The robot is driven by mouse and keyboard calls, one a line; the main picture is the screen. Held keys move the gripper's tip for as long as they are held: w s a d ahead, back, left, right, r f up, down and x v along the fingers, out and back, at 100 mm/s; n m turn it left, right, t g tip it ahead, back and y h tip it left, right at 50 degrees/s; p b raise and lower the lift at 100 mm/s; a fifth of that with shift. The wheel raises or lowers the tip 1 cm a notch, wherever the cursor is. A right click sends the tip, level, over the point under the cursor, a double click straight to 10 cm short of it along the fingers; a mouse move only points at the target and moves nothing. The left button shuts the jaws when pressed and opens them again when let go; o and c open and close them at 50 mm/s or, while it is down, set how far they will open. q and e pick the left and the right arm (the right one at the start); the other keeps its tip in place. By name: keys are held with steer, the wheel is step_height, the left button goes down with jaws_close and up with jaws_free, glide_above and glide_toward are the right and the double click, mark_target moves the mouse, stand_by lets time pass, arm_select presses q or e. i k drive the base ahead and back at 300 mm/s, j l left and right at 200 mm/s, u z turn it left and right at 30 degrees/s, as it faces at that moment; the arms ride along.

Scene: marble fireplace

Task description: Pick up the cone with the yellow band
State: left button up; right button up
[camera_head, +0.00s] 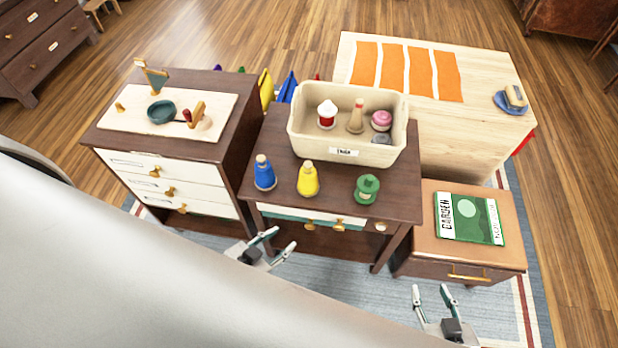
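A yellow cone-shaped piece (308,179) with a lighter top stands upright on the dark middle cabinet (335,190), near its front edge. A blue one (264,173) stands to its left and a green one (367,189) to its right. Which of them has a band is too small to tell. My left gripper (280,240) is open and empty in front of the cabinet, below its top. My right gripper (432,290) is open and empty, further right, in front of the low side cabinet. Neither touches a piece.
A cream bin (345,153) behind the pieces holds a red-and-white piece (327,114), a tan cone (356,117) and pink and grey pieces. A white-drawer cabinet (170,180) stands left. A low cabinet with a green book (470,218) stands right. A light table (480,120) is behind.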

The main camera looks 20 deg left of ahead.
mark_target(308, 187)
steer(key=u, duration=1.65)
steer(key=k+j+z, duration=0.35)
steer(key=j, duration=0.15)
steer(key=k+j+z, duration=0.35)
steer(key=i+j, duration=0.1)
